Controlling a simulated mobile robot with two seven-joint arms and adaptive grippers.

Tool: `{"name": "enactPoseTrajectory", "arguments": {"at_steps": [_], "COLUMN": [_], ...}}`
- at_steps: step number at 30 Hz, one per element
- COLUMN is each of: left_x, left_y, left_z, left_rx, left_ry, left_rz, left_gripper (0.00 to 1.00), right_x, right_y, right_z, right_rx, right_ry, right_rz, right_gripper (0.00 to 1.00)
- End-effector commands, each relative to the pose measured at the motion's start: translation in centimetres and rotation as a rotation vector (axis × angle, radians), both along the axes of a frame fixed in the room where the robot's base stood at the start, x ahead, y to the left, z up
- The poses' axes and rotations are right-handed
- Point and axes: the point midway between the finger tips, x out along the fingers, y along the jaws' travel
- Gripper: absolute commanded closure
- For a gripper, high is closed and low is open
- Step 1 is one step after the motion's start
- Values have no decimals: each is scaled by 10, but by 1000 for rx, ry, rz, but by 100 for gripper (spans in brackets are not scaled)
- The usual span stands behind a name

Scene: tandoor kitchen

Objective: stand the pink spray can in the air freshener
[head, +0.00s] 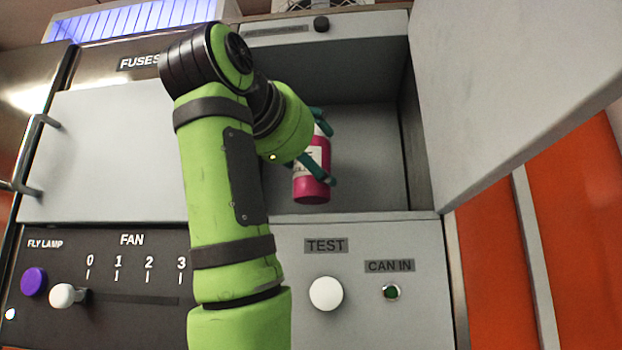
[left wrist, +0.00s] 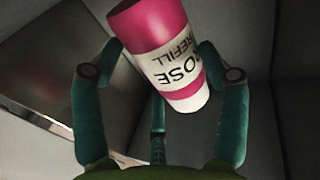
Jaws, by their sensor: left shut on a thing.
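The pink spray can (head: 312,178) has a white label and a white top. It is inside the open grey compartment of the air freshener (head: 378,160), close to upright with a slight tilt, pink end down. My left gripper (head: 327,152) is shut on it, with teal fingers around its side. In the left wrist view the can (left wrist: 155,40) reads "ROSE REFILL" and sits between the fingers (left wrist: 158,75). My arm hides the left part of the compartment. I cannot tell whether the can's base touches the compartment floor. My right gripper is not in view.
The air freshener's door (head: 500,80) stands open at the right. Below are a white TEST knob (head: 326,293) and a dark green CAN IN lamp (head: 391,292). At the left are a closed FUSES panel (head: 100,150), a fan slider (head: 66,295) and a purple button (head: 34,281).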

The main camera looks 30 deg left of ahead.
Motion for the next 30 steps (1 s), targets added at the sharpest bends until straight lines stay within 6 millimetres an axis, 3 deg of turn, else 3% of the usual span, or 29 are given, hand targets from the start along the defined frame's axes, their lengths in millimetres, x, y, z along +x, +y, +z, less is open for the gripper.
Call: {"name": "enactPoseTrajectory", "arguments": {"at_steps": [5,14,25,26,27,30], "left_x": [-1,-1,-1,-1,-1,-1], "left_y": [0,0,0,0,0,0], "left_z": [-13,-34,-39,-39,-38,-38], "left_rx": [0,0,1,-1,-1,0], "left_ry": [-4,-4,-4,-2,-2,-2], "left_rz": [0,1,1,1,1,1], "left_gripper": [67,67,67,22,6,2], "right_x": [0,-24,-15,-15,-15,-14], "right_y": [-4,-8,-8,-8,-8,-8], "right_z": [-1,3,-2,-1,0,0], "right_rx": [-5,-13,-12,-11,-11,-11], "right_ry": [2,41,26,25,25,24], "right_rz": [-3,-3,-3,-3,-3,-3], "right_gripper": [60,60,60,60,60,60]}}
